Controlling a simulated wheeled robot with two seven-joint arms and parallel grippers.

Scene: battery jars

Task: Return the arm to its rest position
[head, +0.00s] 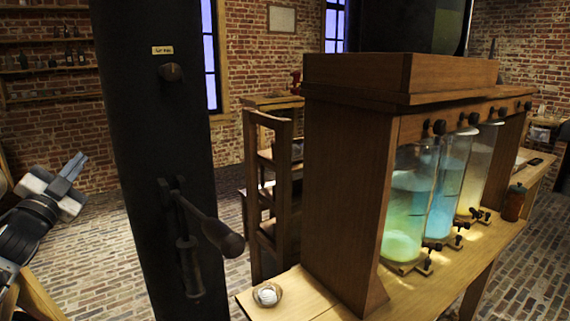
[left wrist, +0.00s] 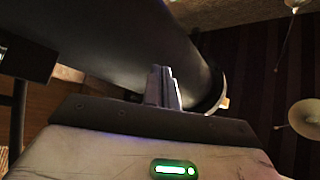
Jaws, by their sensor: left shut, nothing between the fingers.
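My left gripper (head: 73,166) is at the left side of the head view, raised above the brick floor, with its fingers together and nothing between them. The shut fingers also show in the left wrist view (left wrist: 163,87), in front of a large dark cylinder. My left arm comes in from the lower left. My right gripper is not in view. Battery jars with green (head: 408,205), blue (head: 452,180) and pale yellow (head: 479,168) contents stand in a wooden cabinet (head: 345,180) on the right, well apart from the left gripper.
A thick dark column (head: 165,120) with a lever (head: 205,228) stands between my left gripper and the cabinet. A small round dish (head: 267,294) sits on the wooden table's near corner. A red-brown container (head: 514,202) stands right of the jars. Brick floor (head: 100,250) around the gripper is clear.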

